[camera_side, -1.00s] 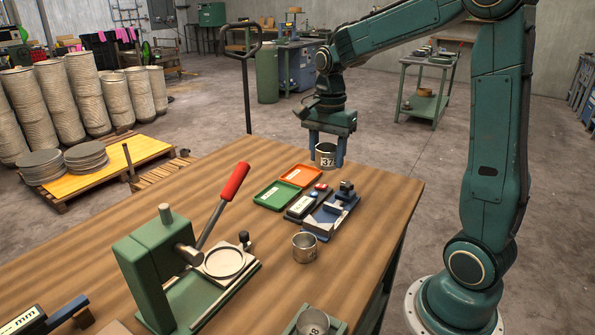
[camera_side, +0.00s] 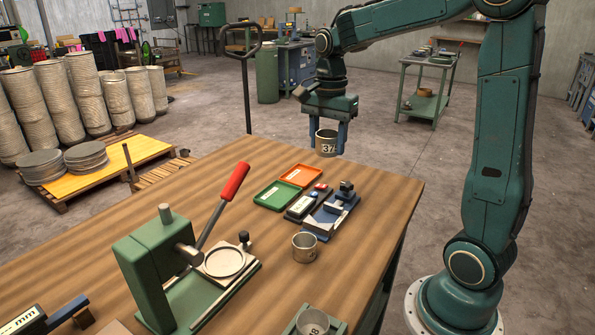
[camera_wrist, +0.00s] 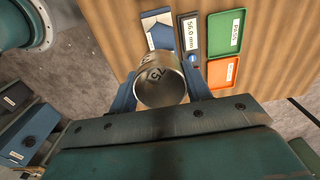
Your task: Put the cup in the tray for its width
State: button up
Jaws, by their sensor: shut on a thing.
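My gripper (camera_side: 327,136) is shut on a metal cup (camera_side: 326,148) marked 37 and holds it in the air above the far end of the table. The cup also shows between the blue fingers in the wrist view (camera_wrist: 162,86). The green tray (camera_side: 276,195) and the orange tray (camera_side: 300,176) lie side by side on the table, left of and below the cup, and both look empty. In the wrist view the green tray (camera_wrist: 225,33) has a label that seems to read PASS, and the orange tray (camera_wrist: 222,73) has a label too small to read.
A gauge with a display (camera_wrist: 189,36) reading 56.0 mm lies beside the trays, next to a blue measuring fixture (camera_side: 332,212). A second cup (camera_side: 304,248) stands in front of it. A green press with a red lever (camera_side: 235,181) stands at left. Another cup (camera_side: 313,322) sits at the front edge.

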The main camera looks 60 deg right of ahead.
jog(key=w+d+f, duration=0.2)
jog(key=w+f, duration=0.2)
jog(key=w, duration=0.4)
send_over(278, 196)
notch_tip(278, 196, down, 9)
jog(key=shift+r, duration=0.2)
jog(key=shift+f, duration=0.1)
jog(key=shift+f, duration=3.35)
jog(key=shift+f, duration=0.35)
jog(key=o, duration=1.1)
jog(key=shift+r, duration=0.15)
